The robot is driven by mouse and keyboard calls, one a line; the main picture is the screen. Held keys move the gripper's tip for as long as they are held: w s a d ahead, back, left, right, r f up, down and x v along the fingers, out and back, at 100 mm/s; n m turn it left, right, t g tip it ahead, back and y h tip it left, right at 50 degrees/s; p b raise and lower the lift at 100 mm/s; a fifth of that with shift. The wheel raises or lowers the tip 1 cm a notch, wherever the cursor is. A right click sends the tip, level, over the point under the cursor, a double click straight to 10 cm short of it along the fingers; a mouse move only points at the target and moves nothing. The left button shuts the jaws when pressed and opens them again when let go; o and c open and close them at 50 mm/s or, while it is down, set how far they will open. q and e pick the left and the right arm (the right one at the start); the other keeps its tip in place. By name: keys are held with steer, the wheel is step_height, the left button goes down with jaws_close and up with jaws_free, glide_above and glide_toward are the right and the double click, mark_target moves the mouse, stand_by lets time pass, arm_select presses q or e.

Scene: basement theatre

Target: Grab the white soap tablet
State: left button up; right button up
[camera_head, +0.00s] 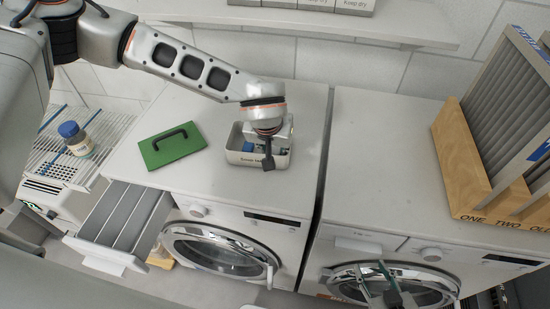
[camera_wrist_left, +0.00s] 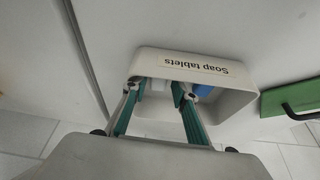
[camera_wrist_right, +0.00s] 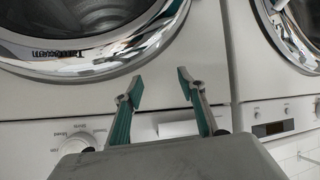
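The grey-white box labelled "Soap tablets" (camera_head: 240,158) stands on the left washing machine; it also shows in the left wrist view (camera_wrist_left: 232,101). My left gripper (camera_head: 267,160) reaches into this box from above. In the left wrist view its fingers (camera_wrist_left: 156,90) are apart, with a white soap tablet (camera_wrist_left: 158,85) visible between or just beyond the tips; contact cannot be told. A blue tablet (camera_wrist_left: 203,90) lies beside the right-hand finger. In the head view the arm hides part of the box's inside. My right gripper (camera_wrist_right: 161,87) is open and empty before the right machine's front.
A green lid with a dark handle (camera_head: 170,146) lies left of the box. A drawer (camera_head: 122,218) of the left machine is pulled out. A wooden rack (camera_head: 463,179) stands on the right machine, whose top (camera_head: 385,150) is otherwise clear. A bottle (camera_head: 76,140) stands at far left.

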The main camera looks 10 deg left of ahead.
arm_select(q)
steer(key=shift+w+f, duration=0.25)
steer(key=shift+f, duration=0.2)
steer(key=shift+r, duration=0.1)
arm_select(e)
steer(key=shift+d+f, duration=0.15)
steer(key=shift+f, duration=0.4)
arm_select(q)
steer(key=c, duration=0.7)
